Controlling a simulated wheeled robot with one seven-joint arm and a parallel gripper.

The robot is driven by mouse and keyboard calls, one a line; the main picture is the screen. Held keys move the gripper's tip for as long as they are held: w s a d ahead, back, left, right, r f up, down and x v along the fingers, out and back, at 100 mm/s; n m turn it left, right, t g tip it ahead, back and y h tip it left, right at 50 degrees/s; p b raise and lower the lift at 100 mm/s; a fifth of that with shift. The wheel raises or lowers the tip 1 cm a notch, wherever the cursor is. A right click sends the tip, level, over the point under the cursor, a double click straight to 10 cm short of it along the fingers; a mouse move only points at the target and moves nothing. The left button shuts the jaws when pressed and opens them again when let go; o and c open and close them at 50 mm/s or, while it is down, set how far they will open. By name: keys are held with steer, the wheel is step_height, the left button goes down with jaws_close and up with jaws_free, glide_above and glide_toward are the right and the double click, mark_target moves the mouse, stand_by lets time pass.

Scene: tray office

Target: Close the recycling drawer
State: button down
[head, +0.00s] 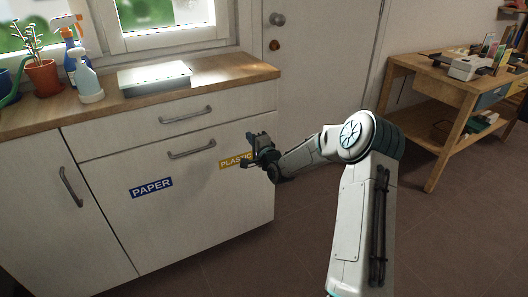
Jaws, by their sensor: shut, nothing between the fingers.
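The recycling drawer (200,205) is the tall white lower front in the counter cabinet. It has a blue PAPER label (151,187), a yellow PLASTIC label (232,160) and a grey bar handle (191,148) near its top. The front looks flush or nearly flush with the cabinet; I cannot tell whether a small gap is left. My gripper (253,141) is shut and empty, in front of the drawer's upper right part. It hides the right end of the PLASTIC label. I cannot tell whether it touches the front.
A shallow drawer (170,122) sits above, and a cupboard door (65,210) is at left. The wooden worktop (225,78) carries a pale flat box (155,77), spray bottles (88,82) and a potted plant (43,76). A wooden desk (437,100) stands at right. Floor between is clear.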

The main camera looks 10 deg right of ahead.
steer(key=p+v, duration=0.1)
steer(key=v, duration=0.8)
steer(key=s+a+r+n+g+h+p, duration=0.2)
steer(key=s+r+n+g+p, duration=0.5)
steer(key=s+r+p, duration=0.5)
steer(key=s+a+r+n+g+h+p, duration=0.2)
steer(key=s+r+n+g+p, duration=0.5)
steer(key=s+r, duration=1.3)
steer(key=s+n+p, duration=0.1)
steer(key=s+p, duration=0.3)
steer(key=s, duration=0.2)
steer(key=shift+s+a+g+p, duration=0.15)
steer(key=shift+s+g+p, duration=0.15)
steer(key=shift+p, duration=0.1)
steer(key=shift+r, duration=0.1)
